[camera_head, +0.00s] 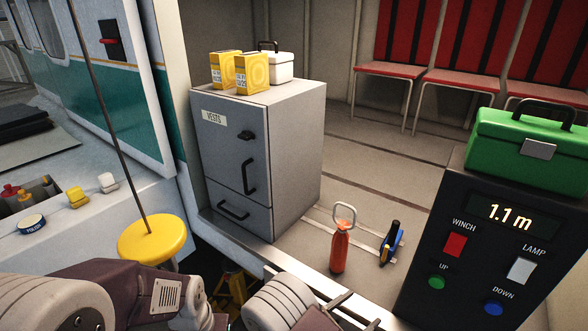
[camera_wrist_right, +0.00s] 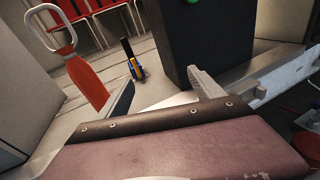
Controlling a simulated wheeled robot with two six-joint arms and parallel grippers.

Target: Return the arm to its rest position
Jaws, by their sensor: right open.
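My right gripper (camera_head: 350,312) is at the bottom of the head view, close to the edge of the hangar compartment floor. In the right wrist view its two grey fingers (camera_wrist_right: 165,92) stand apart with nothing between them. A red bottle-shaped object (camera_head: 339,250) with a pale loop on top stands on the floor just beyond the gripper. It also shows at the left of the right wrist view (camera_wrist_right: 85,85), beside the left finger and apparently apart from it. My arm links fill the lower left of the head view. My left gripper does not show.
A grey cabinet (camera_head: 225,150) carries yellow boxes (camera_head: 252,73) and a white case (camera_head: 281,68). A blue-and-black tool (camera_head: 392,243) stands right of the bottle. A dark winch panel (camera_head: 470,275) with a green toolbox (camera_head: 530,152) stands at right. A yellow disc (camera_head: 152,238) on a pole is left.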

